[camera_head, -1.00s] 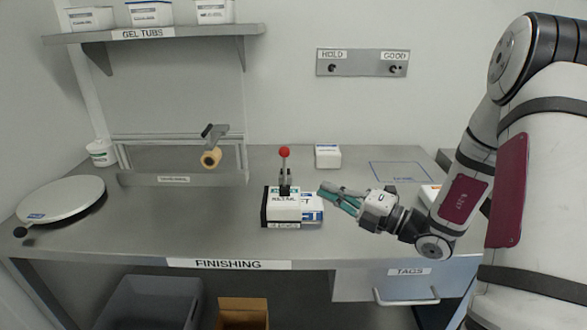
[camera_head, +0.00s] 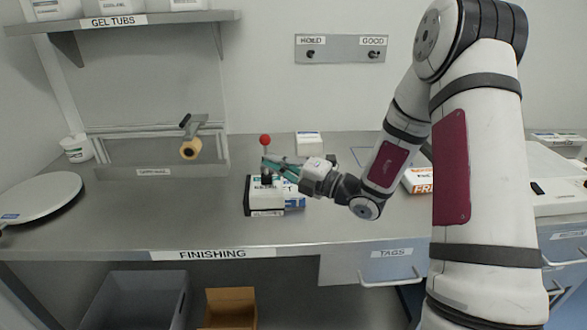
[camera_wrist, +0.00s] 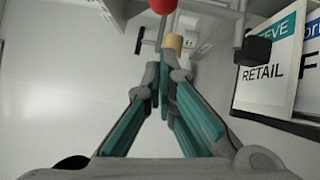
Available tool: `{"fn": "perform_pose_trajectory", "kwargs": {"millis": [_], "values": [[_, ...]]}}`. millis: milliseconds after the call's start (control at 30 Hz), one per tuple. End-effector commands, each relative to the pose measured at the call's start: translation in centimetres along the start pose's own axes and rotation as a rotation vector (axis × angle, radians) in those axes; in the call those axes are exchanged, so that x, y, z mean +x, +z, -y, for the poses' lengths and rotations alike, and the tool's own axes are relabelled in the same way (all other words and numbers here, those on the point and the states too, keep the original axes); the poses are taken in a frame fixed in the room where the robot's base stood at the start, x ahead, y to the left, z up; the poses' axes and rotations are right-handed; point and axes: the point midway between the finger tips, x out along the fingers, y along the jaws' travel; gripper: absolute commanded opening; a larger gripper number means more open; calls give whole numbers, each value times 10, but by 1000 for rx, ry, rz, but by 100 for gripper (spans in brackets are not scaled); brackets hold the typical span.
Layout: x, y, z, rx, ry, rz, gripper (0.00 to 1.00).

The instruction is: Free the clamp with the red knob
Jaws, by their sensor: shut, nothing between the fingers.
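The clamp's red knob (camera_head: 265,140) tops an upright lever on a dark block with a white top (camera_head: 264,200) at the middle of the bench. The red knob also shows at the top edge of the wrist view (camera_wrist: 162,5), beyond the fingertips. My gripper (camera_head: 268,163), with teal finger pads, is shut and empty. It reaches in from the right at lever height, just below the knob, and hides part of the lever. I cannot tell whether it touches the lever. A card reading RETAIL (camera_wrist: 270,65) lies right of the fingers in the wrist view.
A blue-marked white carton (camera_head: 295,199) sits right beside the clamp block. A small white box (camera_head: 309,143) stands behind. The bench front (camera_head: 215,254) is clear.

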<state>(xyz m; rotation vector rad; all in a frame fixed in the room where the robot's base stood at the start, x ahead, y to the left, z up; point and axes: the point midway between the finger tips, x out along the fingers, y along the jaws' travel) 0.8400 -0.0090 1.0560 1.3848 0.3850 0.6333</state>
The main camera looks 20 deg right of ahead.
Motion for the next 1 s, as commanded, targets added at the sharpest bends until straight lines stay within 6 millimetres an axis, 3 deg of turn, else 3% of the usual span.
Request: {"fn": "perform_pose_trajectory", "kwargs": {"millis": [300, 1000], "values": [[25, 26, 0, 0, -1, 0, 0], [28, 32, -5, 38, -26, 0, 0]]}}
